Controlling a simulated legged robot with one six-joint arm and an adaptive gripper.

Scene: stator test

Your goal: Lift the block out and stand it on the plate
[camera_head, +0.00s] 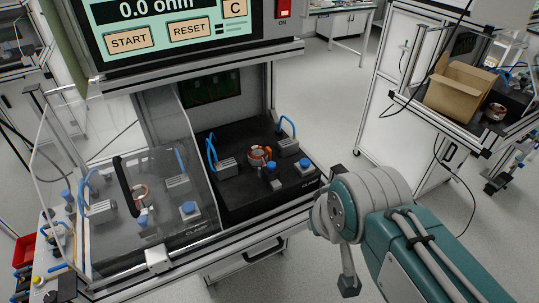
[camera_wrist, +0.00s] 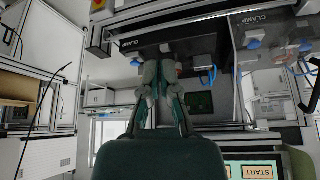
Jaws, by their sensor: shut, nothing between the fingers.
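A copper-wound ring-shaped part (camera_head: 260,156) with orange sits on the black right-hand base plate (camera_head: 240,205), between grey clamp blocks. A second copper ring (camera_head: 140,192) lies behind the clear cover on the left. I cannot tell which piece is the task's block, nor which surface is its plate. My gripper (camera_wrist: 161,62) shows in the wrist view, which looks upside down. It is shut with nothing held, and a bit of orange shows just beside its fingers. In the head view my arm is at the right of the station, and I cannot make out the fingers there.
The clear cover (camera_head: 165,215) with a black handle closes off the left bay, while the right bay is open at the front. A test screen (camera_head: 165,25) hangs above. A cardboard box (camera_head: 460,88) stands on a cart at the right. Open floor lies between.

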